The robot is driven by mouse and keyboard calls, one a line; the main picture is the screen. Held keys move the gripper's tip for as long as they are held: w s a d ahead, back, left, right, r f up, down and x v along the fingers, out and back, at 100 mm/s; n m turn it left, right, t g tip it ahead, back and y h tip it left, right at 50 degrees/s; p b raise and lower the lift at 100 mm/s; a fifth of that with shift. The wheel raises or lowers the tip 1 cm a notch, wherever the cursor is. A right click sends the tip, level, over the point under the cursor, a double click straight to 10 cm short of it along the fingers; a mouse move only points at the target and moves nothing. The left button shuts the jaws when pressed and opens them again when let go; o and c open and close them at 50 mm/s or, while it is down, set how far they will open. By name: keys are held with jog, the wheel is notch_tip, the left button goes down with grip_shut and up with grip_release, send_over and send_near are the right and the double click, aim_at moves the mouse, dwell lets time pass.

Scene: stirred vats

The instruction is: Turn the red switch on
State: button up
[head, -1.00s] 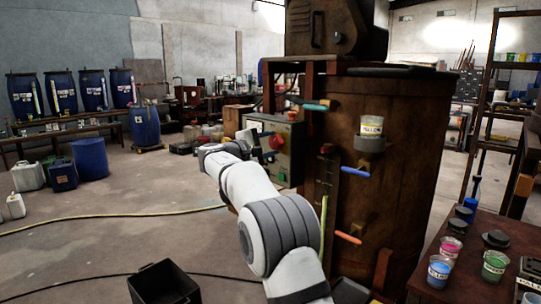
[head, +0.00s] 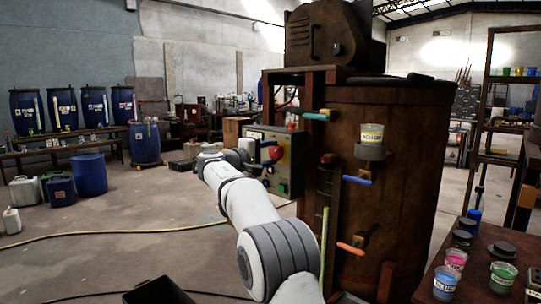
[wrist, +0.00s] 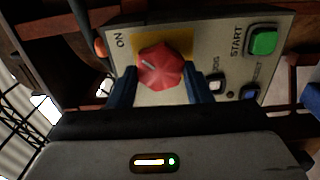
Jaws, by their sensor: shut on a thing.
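The red switch (wrist: 167,70) is a faceted red knob on a yellow plate on the pale control panel (wrist: 225,25). A word ON is printed to its upper left in the wrist view, and a light mark on the knob slants toward that side. My gripper (wrist: 161,82) has its two blue fingers on either side of the knob and is shut on it. In the head view the red switch (head: 276,153) shows on the control panel (head: 291,168), with my gripper partly hiding the panel's left part.
A green START button (wrist: 263,42) and smaller buttons sit right of the knob. The brown vat (head: 420,170) with projecting teal, blue and orange handles stands right of my arm. A table (head: 510,240) with paint cups is at the right. Floor at left is mostly open.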

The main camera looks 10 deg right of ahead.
jog(key=shift+r, duration=0.1)
jog(key=o, duration=1)
jog(key=shift+a, duration=0.1)
jog(key=v, duration=0.7)
jog(key=shift+s+a, duration=0.2)
jog(key=shift+a, duration=0.05)
jog(key=shift+d, duration=0.1)
